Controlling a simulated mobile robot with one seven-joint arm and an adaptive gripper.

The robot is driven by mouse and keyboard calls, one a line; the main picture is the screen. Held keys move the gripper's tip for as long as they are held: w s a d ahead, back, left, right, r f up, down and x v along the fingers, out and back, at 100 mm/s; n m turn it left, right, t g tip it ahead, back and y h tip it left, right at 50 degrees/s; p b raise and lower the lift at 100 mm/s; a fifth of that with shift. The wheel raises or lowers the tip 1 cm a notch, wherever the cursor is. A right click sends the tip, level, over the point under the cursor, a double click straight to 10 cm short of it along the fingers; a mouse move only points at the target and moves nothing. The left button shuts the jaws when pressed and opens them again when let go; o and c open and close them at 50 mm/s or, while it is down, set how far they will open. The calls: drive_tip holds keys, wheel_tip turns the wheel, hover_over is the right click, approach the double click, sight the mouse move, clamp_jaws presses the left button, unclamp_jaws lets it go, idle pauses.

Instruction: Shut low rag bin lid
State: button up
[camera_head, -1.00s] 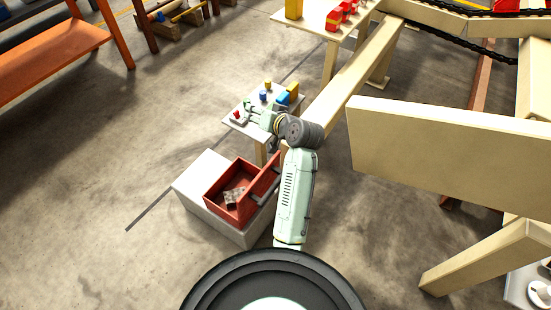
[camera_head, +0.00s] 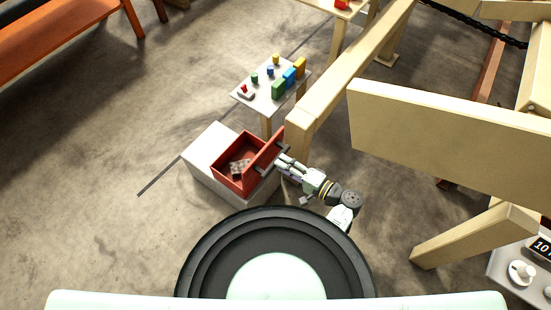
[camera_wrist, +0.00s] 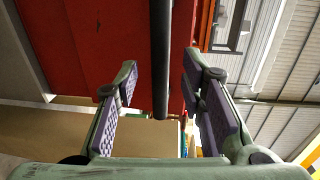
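The low rag bin (camera_head: 222,178) is a red open-topped box with a checked rag (camera_head: 239,169) inside. Its red lid (camera_head: 265,153) stands raised along the bin's right side. My gripper (camera_head: 281,160) is at the outer side of the lid, to the right of the bin. In the wrist view, my gripper (camera_wrist: 160,92) is open, its two padded fingers apart. A dark handle bar (camera_wrist: 160,60) runs between the fingers with a gap on each side, in front of the red lid (camera_wrist: 95,40).
A wooden beam (camera_head: 335,85) and a wide wooden board (camera_head: 440,130) are close to my arm on the right. Floor to the left is clear.

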drive_tip(key=shift+x, duration=2.05)
drive_tip(key=shift+c, duration=0.2)
clamp_jaws()
